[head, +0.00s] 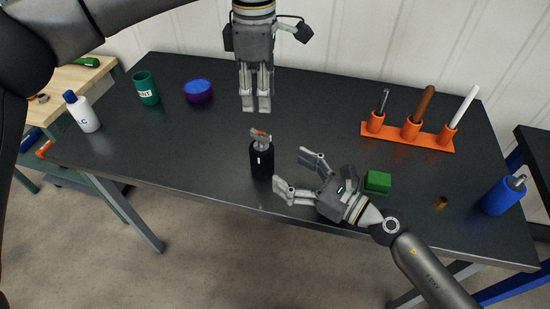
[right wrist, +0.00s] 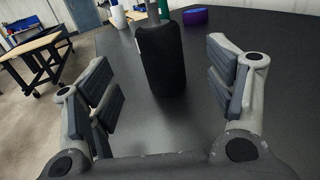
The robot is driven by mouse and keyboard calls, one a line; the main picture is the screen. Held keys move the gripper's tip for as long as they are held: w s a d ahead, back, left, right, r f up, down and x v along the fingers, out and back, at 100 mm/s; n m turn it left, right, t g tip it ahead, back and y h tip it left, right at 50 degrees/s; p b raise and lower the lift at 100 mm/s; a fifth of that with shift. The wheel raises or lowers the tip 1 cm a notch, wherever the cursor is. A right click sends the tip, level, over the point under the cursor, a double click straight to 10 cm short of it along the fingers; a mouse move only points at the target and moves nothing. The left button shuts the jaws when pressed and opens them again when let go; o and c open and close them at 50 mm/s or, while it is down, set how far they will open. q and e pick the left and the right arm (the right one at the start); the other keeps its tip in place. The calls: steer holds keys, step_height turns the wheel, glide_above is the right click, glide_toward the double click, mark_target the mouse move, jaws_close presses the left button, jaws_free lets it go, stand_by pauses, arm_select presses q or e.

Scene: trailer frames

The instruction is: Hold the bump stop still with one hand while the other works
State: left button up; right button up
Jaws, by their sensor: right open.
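A black upright cylinder (head: 262,160) with a grey and red top stands near the front edge of the table. It may be the bump stop, but I cannot tell for certain. My right gripper (head: 290,168) is open just right of it, fingers pointing at it. In the right wrist view the black cylinder (right wrist: 161,60) stands between and beyond the open fingers, touching neither; its top is cut off. My left gripper (head: 256,109) points down behind the cylinder, its fingers close together with nothing visible between them.
A green block (head: 377,182) lies by my right wrist. An orange rack (head: 390,137) with tools and a blue cylinder (head: 502,196) are at right. A white bottle (head: 82,112), green cup (head: 146,88) and blue-purple bowl (head: 198,91) are at left. The dark table (head: 190,140) is clear left of the cylinder.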

mark_target(272, 159)
steer(key=x, duration=0.8)
steer(key=shift+w+a, duration=0.25)
steer(key=shift+a, duration=0.05)
steer(key=shift+c, duration=0.3)
steer(key=c, duration=1.1)
